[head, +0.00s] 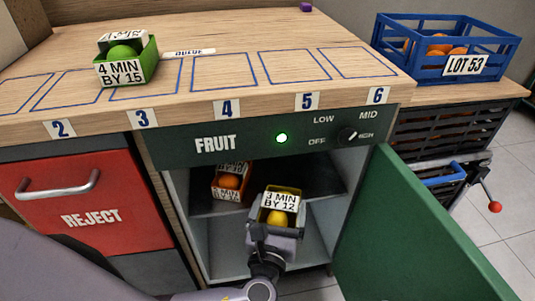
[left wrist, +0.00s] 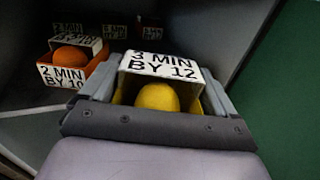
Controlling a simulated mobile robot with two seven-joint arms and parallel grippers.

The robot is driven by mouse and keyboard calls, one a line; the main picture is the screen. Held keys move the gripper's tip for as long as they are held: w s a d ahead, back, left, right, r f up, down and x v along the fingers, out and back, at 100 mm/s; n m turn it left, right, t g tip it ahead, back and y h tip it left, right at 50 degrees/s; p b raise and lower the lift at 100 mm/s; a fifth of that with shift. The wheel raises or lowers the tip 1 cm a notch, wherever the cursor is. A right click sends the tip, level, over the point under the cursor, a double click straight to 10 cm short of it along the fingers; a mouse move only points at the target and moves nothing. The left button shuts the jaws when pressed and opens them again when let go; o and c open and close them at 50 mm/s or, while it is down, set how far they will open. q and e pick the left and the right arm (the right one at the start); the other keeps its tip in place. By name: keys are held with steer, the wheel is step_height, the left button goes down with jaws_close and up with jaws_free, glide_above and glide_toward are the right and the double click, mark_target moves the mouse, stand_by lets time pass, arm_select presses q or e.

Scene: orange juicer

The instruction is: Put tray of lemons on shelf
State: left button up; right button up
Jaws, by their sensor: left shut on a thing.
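The tray of lemons (head: 281,200) is yellow, with a white label reading "3 MIN BY 12" and a yellow lemon showing. My left gripper (head: 275,228) is shut on it and holds it at the mouth of the open FRUIT cabinet. In the left wrist view, the tray (left wrist: 160,66) sits between the gripper's fingers (left wrist: 158,110). The shelf (head: 258,203) is dark and lies inside the cabinet, partly hidden by the tray and gripper. My right gripper does not show.
An orange tray (head: 230,181) labelled "2 MIN" stands on the shelf at left; more labelled trays (left wrist: 117,31) show behind it. The open green door (head: 410,240) bounds the right. A green tray (head: 125,62) stands on the counter. A blue crate (head: 400,60) stands at right.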

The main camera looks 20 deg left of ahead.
arm_select(q)
steer(key=w+a+b, duration=0.1)
steer(key=w, duration=0.4)
steer(key=w+a+b, duration=0.1)
steer(key=w+b, duration=0.1)
steer(key=w, duration=0.4)
steer(key=w+a+b, duration=0.1)
steer(key=w+b, duration=0.1)
steer(key=w, duration=0.4)
steer(key=shift+w+a, duration=0.1)
steer(key=shift+a, duration=0.15)
step_height(320, 180, down, 3)
steer(key=shift+b, duration=1.1)
steer(key=shift+f, duration=0.25)
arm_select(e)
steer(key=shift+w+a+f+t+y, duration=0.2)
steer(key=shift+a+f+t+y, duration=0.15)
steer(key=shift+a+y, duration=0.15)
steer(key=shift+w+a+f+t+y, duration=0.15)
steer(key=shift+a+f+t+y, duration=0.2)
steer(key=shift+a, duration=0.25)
